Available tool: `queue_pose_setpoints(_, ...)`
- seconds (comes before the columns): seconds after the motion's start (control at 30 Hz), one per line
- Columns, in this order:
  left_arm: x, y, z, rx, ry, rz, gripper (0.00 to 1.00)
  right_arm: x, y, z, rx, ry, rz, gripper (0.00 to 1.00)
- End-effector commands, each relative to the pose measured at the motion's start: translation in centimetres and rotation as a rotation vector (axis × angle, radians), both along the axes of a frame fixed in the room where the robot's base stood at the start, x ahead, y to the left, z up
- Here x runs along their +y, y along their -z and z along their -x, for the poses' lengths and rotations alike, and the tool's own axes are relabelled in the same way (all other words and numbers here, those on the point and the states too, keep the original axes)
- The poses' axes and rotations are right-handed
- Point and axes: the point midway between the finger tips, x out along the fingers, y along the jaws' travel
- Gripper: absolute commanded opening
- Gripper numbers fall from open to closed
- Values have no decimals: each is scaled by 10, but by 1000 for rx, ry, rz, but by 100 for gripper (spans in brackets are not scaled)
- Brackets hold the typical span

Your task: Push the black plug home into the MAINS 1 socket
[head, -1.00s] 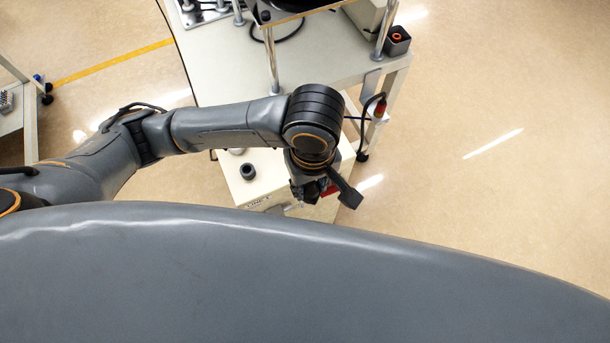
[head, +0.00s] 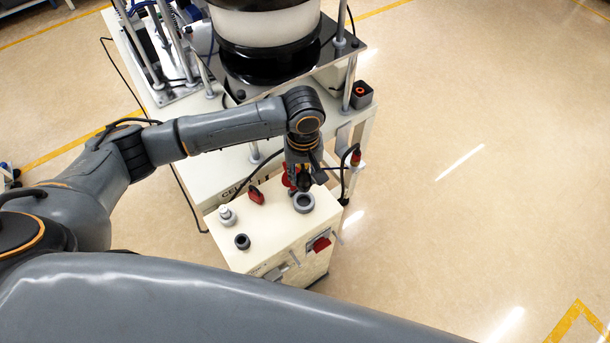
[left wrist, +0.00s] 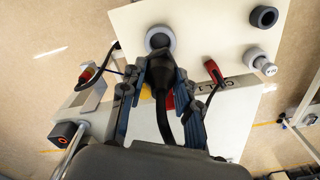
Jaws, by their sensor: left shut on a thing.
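The black plug (left wrist: 162,78), with its black cable trailing back, is between the fingers of my left gripper (left wrist: 160,72), which is shut on it. The plug points at a grey-ringed socket (left wrist: 160,38) on the cream box; this socket also shows in the head view (head: 304,203). The plug's front end overlaps the socket's near edge in the wrist view; I cannot tell how far in it is. In the head view my left gripper (head: 302,185) is just behind that ring. No MAINS 1 label is readable. My right gripper is not in view.
A bowl feeder (head: 265,45) stands behind. Floor is free to the right.

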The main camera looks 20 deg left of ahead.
Motion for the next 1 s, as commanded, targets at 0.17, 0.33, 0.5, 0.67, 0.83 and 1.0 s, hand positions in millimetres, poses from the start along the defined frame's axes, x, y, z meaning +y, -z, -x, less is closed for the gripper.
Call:
queue_pose_setpoints(0.17, 0, 19, 0, -1, 1, 1, 0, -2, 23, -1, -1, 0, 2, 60)
queue_pose_setpoints(0.33, 0, 32, 0, -1, 1, 0, 0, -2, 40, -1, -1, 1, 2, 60)
queue_pose_setpoints(0.5, 0, 44, 0, -1, 0, 0, 0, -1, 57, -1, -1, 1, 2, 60)
queue_pose_setpoints(0.67, 0, 52, 1, 2, -1, 0, 0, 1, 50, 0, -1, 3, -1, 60)
queue_pose_setpoints(0.83, 0, 57, 0, 0, -1, 0, 0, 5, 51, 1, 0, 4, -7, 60)
queue_pose_setpoints(1.0, 0, 57, 0, 0, -1, 0, 0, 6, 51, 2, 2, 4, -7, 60)
